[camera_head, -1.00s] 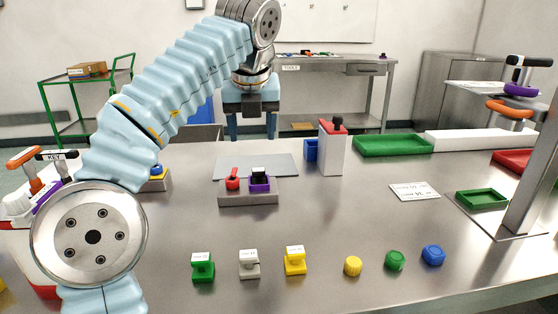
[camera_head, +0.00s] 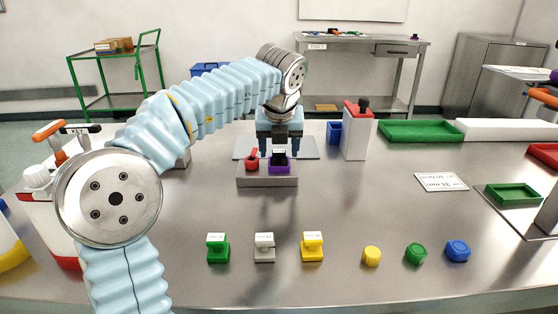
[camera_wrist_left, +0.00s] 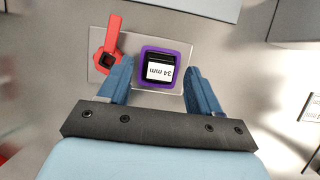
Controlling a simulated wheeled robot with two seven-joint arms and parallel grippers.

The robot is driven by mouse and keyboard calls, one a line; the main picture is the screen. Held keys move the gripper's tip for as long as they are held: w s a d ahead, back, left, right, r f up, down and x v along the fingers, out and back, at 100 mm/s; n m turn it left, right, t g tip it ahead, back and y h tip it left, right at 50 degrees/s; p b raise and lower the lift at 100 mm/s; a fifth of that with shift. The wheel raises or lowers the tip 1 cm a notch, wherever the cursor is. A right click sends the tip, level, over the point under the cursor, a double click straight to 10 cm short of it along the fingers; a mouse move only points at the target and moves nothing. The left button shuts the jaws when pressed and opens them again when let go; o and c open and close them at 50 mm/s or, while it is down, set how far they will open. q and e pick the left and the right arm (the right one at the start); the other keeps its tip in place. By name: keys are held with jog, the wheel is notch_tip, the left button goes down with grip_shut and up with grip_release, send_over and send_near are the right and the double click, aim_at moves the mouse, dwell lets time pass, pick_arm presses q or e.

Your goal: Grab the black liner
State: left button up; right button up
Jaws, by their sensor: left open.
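The black liner (camera_wrist_left: 162,70) sits inside a purple square holder (camera_wrist_left: 146,55) on a grey block (camera_head: 267,181). Its white label reads "34 mm" in the left wrist view. In the head view the black liner (camera_head: 279,157) shows only partly, below my gripper. My left gripper (camera_wrist_left: 160,82) is open, with its blue fingers on either side of the purple holder's near part in the wrist view. In the head view the left gripper (camera_head: 279,148) is over the block, and contact with the liner cannot be told. My right gripper is not in view.
A red part (camera_wrist_left: 109,50) stands on the block close beside the left finger. A white box with a red top (camera_head: 356,135) stands to the right, beside a blue bin (camera_head: 333,132). Several coloured caps and stamp-like pieces line the front.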

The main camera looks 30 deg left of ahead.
aim_at(279, 152)
pick_arm(q)
jog(key=shift+w+f, duration=0.15)
jog(key=shift+f, duration=0.25)
jog(key=shift+c, duration=0.5)
jog(key=c, duration=1)
notch_tip(279, 152, up, 10)
